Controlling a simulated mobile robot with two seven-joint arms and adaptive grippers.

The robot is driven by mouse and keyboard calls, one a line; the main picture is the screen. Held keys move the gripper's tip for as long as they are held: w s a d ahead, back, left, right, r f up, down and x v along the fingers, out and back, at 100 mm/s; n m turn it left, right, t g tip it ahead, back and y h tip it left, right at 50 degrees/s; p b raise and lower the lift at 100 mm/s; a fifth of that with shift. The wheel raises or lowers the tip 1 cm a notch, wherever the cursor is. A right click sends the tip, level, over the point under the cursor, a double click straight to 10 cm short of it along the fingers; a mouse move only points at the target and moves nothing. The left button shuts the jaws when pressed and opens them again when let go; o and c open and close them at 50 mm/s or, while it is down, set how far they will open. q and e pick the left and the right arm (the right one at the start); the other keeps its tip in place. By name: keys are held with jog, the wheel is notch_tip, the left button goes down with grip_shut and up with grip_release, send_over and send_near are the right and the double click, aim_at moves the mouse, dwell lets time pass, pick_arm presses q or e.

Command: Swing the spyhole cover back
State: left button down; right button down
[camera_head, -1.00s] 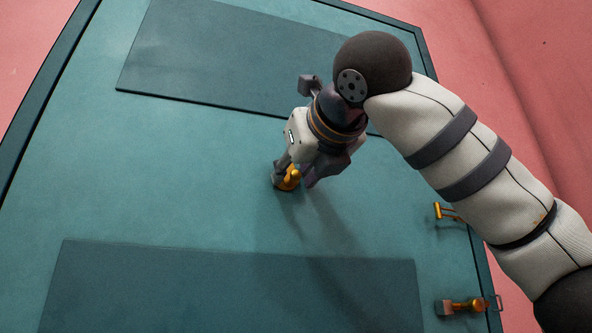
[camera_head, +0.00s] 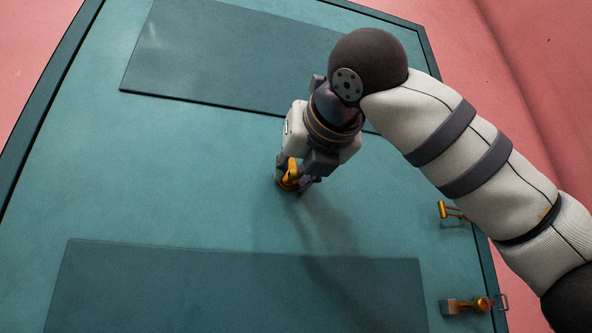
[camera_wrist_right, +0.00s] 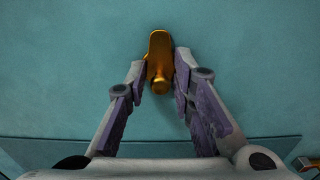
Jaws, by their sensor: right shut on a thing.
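The spyhole cover (camera_head: 291,174) is a small golden piece on the teal door, partly hidden by my right gripper. In the right wrist view the cover (camera_wrist_right: 159,55) shows with a rounded knob at its near end. My right gripper (camera_head: 298,184) has its fingers at the cover. In the wrist view its two fingertips (camera_wrist_right: 161,76) stand on either side of the golden piece, shut on it. The spyhole itself is hidden or too small to tell. My left gripper is not in view.
The teal door (camera_head: 190,185) has a dark upper panel (camera_head: 225,55) and a dark lower panel (camera_head: 240,295). A golden handle (camera_head: 452,211) and a golden latch (camera_head: 468,305) are near its right edge. Pink wall (camera_head: 540,90) surrounds the door.

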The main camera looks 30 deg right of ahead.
jog(key=c, duration=1.6)
grip_release()
jog(key=shift+s, duration=0.1)
jog(key=v, duration=1.2)
